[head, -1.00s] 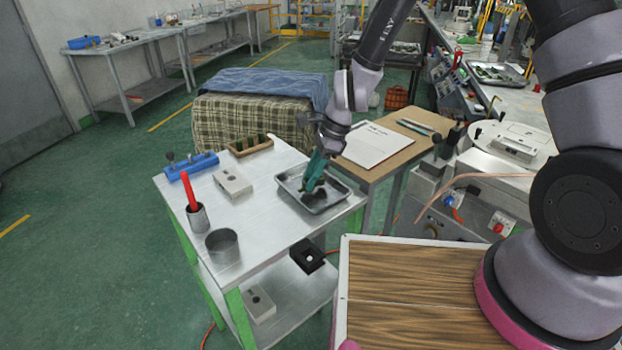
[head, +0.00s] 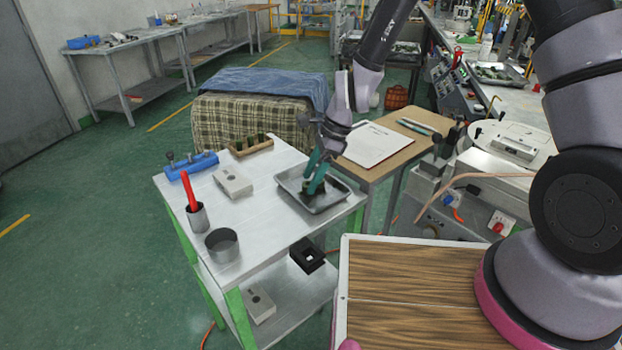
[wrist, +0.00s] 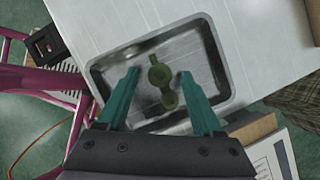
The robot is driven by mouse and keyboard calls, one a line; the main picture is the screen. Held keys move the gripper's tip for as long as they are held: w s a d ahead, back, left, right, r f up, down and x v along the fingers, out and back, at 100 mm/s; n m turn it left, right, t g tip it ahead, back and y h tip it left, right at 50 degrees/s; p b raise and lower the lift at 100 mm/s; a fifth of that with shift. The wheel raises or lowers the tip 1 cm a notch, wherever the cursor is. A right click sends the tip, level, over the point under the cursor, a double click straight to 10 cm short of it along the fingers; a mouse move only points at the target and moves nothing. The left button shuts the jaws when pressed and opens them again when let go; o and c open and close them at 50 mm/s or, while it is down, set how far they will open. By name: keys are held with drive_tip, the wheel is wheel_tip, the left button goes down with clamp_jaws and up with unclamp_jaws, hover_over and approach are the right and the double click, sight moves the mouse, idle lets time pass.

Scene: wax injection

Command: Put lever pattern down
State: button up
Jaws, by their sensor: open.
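The lever pattern (wrist: 161,80) is a small dark green piece with two rounded ends. In the wrist view it lies in the shallow metal tray (wrist: 222,64) and shows between my fingertips, with a gap on each side. My gripper (wrist: 157,80) has teal fingers spread open. In the head view my gripper (head: 316,186) reaches down into the tray (head: 343,203) on the metal cart. The lever pattern is mostly hidden by the fingers there and hard to make out.
On the cart stand a blue rack (head: 190,165), a wooden holder (head: 250,146), a grey block (head: 232,182), a metal cup (head: 222,245) and a cup with a red-handled tool (head: 196,215). A clipboard (head: 375,144) lies on the table behind. The cart's middle is clear.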

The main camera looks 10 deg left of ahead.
drive_tip(key=v, duration=1.1)
drive_tip(key=shift+r, duration=0.25)
drive_tip(key=d+r+n+t, duration=0.4)
drive_tip(key=d+r+n, duration=0.1)
drive_tip(key=d+r, duration=1)
drive_tip(key=s+d+r+n+t+h, duration=0.2)
drive_tip(key=s+d+r+n+t, duration=0.2)
drive_tip(key=s+d+r, duration=0.5)
drive_tip(key=d+r+n, duration=0.1)
drive_tip(key=d+r, duration=0.2)
drive_tip(key=d, duration=0.1)
drive_tip(key=shift+s+d+n+t, duration=0.2)
drive_tip(key=shift+s+n+t, duration=0.1)
